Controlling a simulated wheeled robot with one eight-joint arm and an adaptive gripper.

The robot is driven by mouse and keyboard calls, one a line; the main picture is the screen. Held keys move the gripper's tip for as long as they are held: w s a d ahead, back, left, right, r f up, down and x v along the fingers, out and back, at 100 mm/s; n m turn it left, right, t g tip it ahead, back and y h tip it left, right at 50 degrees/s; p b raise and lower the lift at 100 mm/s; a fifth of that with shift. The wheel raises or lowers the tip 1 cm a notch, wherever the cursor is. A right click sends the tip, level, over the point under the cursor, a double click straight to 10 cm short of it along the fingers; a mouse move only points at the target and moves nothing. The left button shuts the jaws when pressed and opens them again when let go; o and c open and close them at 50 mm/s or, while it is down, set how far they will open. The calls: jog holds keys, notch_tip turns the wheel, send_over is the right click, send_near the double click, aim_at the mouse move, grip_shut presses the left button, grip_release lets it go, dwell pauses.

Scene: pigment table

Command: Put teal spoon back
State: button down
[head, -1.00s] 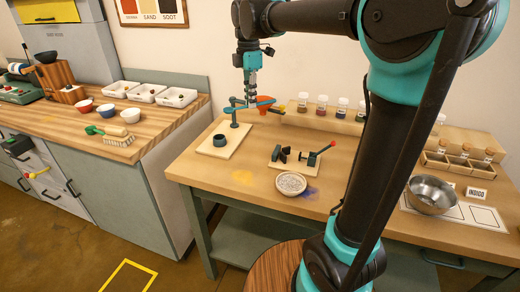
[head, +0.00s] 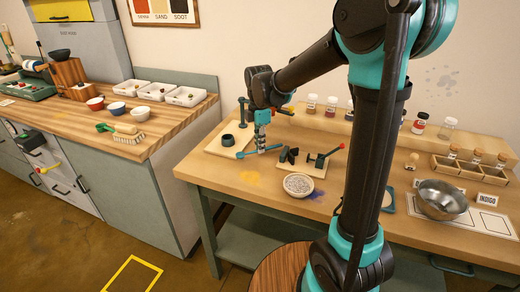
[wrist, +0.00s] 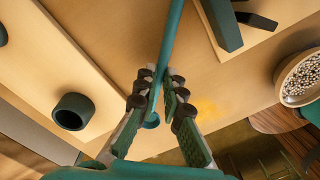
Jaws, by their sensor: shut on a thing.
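The teal spoon (wrist: 167,50) is held crosswise between the fingers of my gripper (wrist: 162,84). In the wrist view its handle runs up past the fingertips to the top edge, and its small round end (wrist: 152,121) shows between the fingers. In the head view my gripper (head: 261,147) points down over the wooden table, with the spoon (head: 273,148) roughly level. It is between the board with the dark cup (head: 228,140) and the board with the dark clamp (head: 288,155). The gap between spoon and table is hard to judge.
A speckled white bowl (head: 298,185) stands at the front, near a yellow powder patch (head: 249,177). A metal bowl (head: 441,199) and a jar rack (head: 460,168) are at the right. Jars line the back shelf.

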jog(key=shift+f, duration=0.85)
jog(key=shift+f, duration=0.1)
jog(key=c, duration=1.6)
grip_release()
jog(key=shift+c, duration=0.2)
notch_tip(320, 180, up, 12)
jog(key=shift+w, duration=0.2)
jog(key=shift+s, duration=0.1)
